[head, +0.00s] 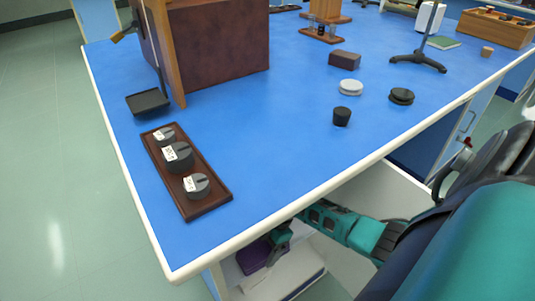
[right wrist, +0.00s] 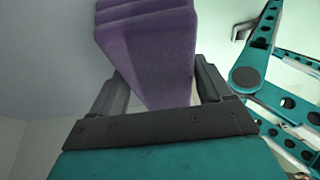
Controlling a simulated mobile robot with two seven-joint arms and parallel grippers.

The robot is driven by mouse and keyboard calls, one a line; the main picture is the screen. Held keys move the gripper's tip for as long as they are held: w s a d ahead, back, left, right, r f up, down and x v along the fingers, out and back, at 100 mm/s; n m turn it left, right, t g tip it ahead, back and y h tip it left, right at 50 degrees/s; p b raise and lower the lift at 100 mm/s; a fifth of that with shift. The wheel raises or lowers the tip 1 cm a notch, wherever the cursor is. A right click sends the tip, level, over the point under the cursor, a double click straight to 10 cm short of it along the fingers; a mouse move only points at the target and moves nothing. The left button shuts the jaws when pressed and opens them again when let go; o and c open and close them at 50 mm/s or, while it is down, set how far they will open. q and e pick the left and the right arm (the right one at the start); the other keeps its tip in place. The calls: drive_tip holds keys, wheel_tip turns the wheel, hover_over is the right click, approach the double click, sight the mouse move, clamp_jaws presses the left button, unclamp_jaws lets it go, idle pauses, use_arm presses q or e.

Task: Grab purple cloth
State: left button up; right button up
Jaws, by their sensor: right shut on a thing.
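The purple cloth (right wrist: 150,50) fills the upper middle of the right wrist view as a folded, layered block. It sits between the two dark fingers of my right gripper (right wrist: 165,92), which is shut on it. In the head view the cloth (head: 254,256) shows as a small dark purple patch below the bench's front edge. My right gripper (head: 278,240) is beside it there, partly hidden by the bench edge. The cloth is over or at a white shelf or drawer under the bench; whether it touches that surface I cannot tell. My left gripper is not in view.
The blue bench top (head: 270,130) with a pale rim lies above my right forearm. A brown tray (head: 205,208) with several grey weights is near its front left. A black stopper (head: 342,117), a white disc (head: 349,88) and a black disc (head: 401,96) stand further right. An open white drawer (head: 385,192) is near my arm.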

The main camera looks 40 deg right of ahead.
sight(267, 246)
drive_tip(key=shift+s, duration=0.1)
drive_tip(key=o, duration=1)
drive_tip(key=shift+o, duration=0.2)
drive_tip(key=shift+d+r, duration=0.15)
drive_tip(key=shift+r, duration=0.35)
drive_tip(key=shift+s+d+r+p, duration=0.15)
drive_tip(key=shift+d+r+p, duration=0.5)
drive_tip(key=shift+d+r, duration=0.3)
drive_tip(key=d, duration=0.3)
drive_tip(key=s+d, duration=0.1)
drive_tip(key=d, duration=0.2)
drive_tip(key=d+b, duration=0.1)
drive_tip(key=d, duration=0.2)
drive_tip(key=shift+s+d+f, duration=0.1)
drive_tip(key=shift+s+d, duration=0.2)
drive_tip(key=shift+d, duration=0.1)
drive_tip(key=shift+s+d, duration=0.1)
drive_tip(key=shift+d, duration=0.35)
